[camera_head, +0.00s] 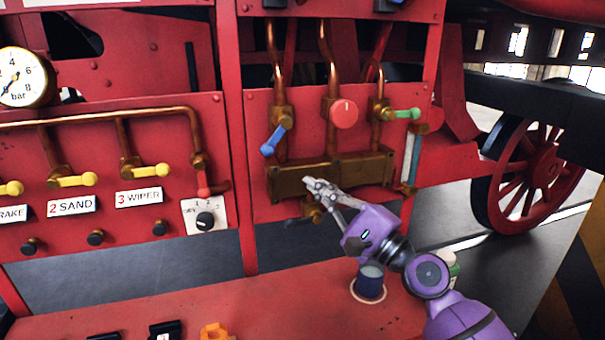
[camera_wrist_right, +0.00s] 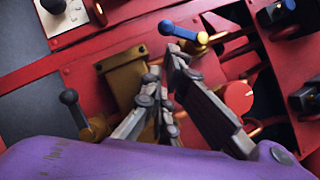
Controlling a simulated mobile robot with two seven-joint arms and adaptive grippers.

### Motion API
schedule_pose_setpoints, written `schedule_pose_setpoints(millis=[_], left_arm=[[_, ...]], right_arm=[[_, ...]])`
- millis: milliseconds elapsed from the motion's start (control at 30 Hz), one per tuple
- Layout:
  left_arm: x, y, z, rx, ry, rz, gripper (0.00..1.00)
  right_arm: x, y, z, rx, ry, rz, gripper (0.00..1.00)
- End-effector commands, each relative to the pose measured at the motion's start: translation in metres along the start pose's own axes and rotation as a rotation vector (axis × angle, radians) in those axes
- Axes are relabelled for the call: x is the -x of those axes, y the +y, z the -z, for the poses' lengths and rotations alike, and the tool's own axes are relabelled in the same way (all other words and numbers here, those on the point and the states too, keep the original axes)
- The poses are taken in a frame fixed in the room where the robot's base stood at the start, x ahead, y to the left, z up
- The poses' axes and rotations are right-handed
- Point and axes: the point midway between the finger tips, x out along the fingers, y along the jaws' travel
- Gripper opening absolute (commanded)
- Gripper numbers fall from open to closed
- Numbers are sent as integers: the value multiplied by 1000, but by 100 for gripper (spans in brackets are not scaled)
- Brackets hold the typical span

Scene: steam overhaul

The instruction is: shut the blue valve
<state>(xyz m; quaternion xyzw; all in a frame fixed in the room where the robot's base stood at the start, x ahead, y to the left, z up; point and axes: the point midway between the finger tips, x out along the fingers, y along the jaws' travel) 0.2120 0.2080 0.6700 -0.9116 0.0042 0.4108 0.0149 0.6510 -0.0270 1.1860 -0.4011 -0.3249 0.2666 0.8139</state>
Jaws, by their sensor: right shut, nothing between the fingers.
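The blue valve (camera_head: 274,139) is a blue lever on a brass body on a copper pipe at the left of the upper red panel. Its lever slants down and to the left. In the wrist view the blue lever (camera_wrist_right: 181,31) shows beyond my fingertips. My right gripper (camera_head: 308,183) is shut and empty, in front of the brass manifold block (camera_head: 290,183), below and to the right of the blue lever. It also shows in the wrist view (camera_wrist_right: 166,65), apart from the lever. My left gripper is not in view.
A red round knob (camera_head: 343,113) and a green lever (camera_head: 404,114) sit right of the blue valve. A sight glass (camera_head: 411,158) stands further right. Yellow levers (camera_head: 146,171) line the left panel. A dark cup (camera_head: 370,282) stands on the red ledge.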

Motion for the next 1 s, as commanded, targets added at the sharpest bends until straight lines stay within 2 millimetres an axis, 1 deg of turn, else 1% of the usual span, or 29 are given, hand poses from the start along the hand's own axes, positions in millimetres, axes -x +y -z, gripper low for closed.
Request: schedule_pose_setpoints(millis=[33,100,200,300,567,667,767,833,867,900,967,1000], left_arm=[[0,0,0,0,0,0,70],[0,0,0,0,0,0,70],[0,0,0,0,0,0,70],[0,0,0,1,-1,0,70],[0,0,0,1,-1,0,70],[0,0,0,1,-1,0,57],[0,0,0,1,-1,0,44],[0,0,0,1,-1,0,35],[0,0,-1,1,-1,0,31],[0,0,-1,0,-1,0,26],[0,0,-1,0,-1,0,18],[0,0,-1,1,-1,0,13]], right_arm=[[9,1,0,-1,1,-2,0],[19,0,0,-1,1,0,0],[27,0,0,-1,0,0,0],[31,0,0,0,-1,-1,0],[31,0,0,0,-1,0,0],[33,4,0,8,1,-7,0],[44,25,0,57,11,-50,0],[59,53,0,130,23,-112,0],[68,69,0,170,29,-147,0],[82,92,1,230,38,-201,0],[108,129,1,331,51,-298,0],[128,155,1,399,57,-369,0]])
